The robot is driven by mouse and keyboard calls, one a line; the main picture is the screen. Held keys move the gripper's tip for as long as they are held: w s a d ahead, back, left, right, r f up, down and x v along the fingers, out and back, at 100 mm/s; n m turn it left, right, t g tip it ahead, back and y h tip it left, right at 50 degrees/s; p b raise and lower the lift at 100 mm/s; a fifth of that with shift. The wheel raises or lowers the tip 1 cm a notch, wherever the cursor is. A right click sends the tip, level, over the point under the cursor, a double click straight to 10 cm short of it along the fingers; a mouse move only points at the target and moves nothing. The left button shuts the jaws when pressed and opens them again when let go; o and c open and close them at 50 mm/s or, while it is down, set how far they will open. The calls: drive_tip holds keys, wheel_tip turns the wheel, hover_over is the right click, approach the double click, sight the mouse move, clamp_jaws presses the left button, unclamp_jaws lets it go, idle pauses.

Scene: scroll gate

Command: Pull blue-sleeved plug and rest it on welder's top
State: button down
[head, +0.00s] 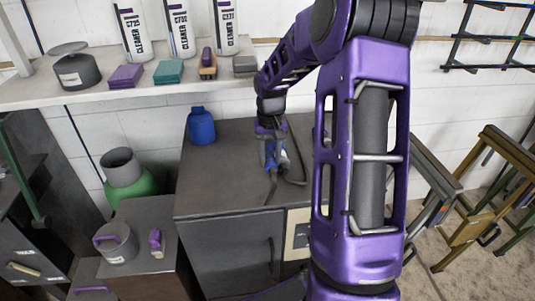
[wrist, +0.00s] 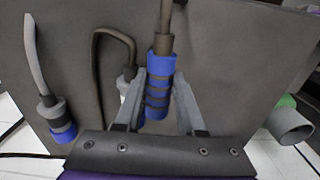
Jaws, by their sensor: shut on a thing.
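My gripper (wrist: 157,108) is shut on the blue-sleeved plug (wrist: 157,82), with one finger on each side of its ribbed sleeve. A brown-grey cable runs from the plug to the upper edge of the wrist view. The welder appears as a dark grey cabinet in the head view, and its flat top (head: 225,170) lies under my gripper (head: 270,150). The same grey top (wrist: 225,60) fills most of the wrist view behind the plug. I cannot tell whether the plug touches it. In the head view my gripper hides much of the plug.
A pale plug (wrist: 127,82) with a bent cable is close to my left finger. A blue-banded piece with a grey rod (wrist: 50,115) is farther left. A blue bottle (head: 201,127) stands at the top's back left. The top's front left is clear.

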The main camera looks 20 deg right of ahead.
drive_tip(key=shift+s+f+b, duration=0.1)
drive_tip(key=shift+f+b, duration=1.75)
drive_tip(key=shift+f, duration=0.8)
drive_tip(key=shift+c, duration=2.2)
unclamp_jaws()
drive_tip(key=shift+r, duration=0.1)
wheel_tip(320, 180, up, 17)
drive_tip(key=p, duration=0.2)
